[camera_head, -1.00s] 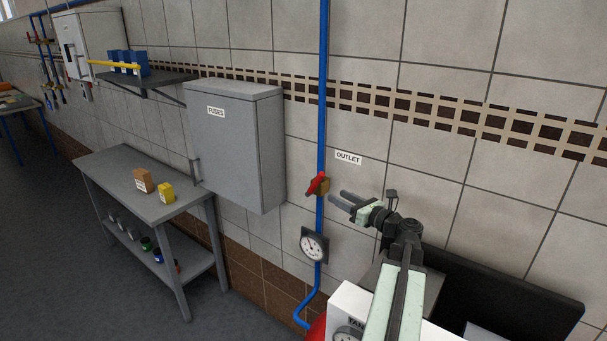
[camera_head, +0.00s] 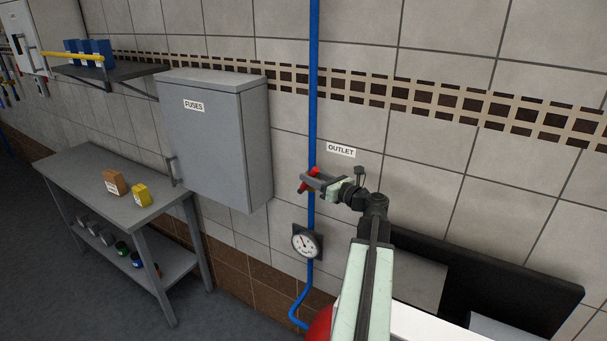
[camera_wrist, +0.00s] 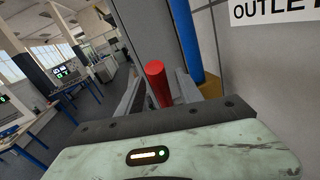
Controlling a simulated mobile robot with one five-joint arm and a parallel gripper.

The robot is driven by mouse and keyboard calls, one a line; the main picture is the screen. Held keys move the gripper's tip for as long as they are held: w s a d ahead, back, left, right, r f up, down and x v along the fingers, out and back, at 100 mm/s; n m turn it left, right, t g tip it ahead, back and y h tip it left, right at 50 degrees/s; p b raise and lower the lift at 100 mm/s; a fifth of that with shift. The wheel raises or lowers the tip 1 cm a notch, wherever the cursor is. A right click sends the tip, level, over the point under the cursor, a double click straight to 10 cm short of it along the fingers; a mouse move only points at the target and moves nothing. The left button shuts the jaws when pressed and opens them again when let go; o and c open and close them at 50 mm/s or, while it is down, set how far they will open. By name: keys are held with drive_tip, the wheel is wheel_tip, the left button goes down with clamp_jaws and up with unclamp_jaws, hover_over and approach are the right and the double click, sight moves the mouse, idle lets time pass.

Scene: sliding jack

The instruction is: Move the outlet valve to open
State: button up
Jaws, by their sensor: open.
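The outlet valve's red handle (camera_head: 309,175) is on the vertical blue pipe (camera_head: 314,80), below the OUTLET label (camera_head: 341,151). In the head view my gripper (camera_head: 309,182) is at the handle and partly covers it and the valve body. In the wrist view the red handle (camera_wrist: 157,83) rises between the two open grey fingers (camera_wrist: 155,95). I cannot tell whether either finger touches it. The brass valve body (camera_wrist: 211,87) shows at the right, beside the blue pipe (camera_wrist: 186,40).
A grey FUSES cabinet (camera_head: 215,140) hangs on the wall to the left of the pipe. A pressure gauge (camera_head: 306,242) sits below the valve. A grey workbench (camera_head: 110,190) stands at left. Part of a red tank (camera_head: 320,325) shows low beside my arm.

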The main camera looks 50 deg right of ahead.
drive_tip(key=w, duration=0.3)
drive_tip(key=shift+w, duration=0.25)
clamp_jaws()
idle(1.1)
drive_tip(key=shift+a, duration=0.25)
drive_tip(key=shift+s+d, duration=0.1)
drive_tip(key=shift+d, duration=0.25)
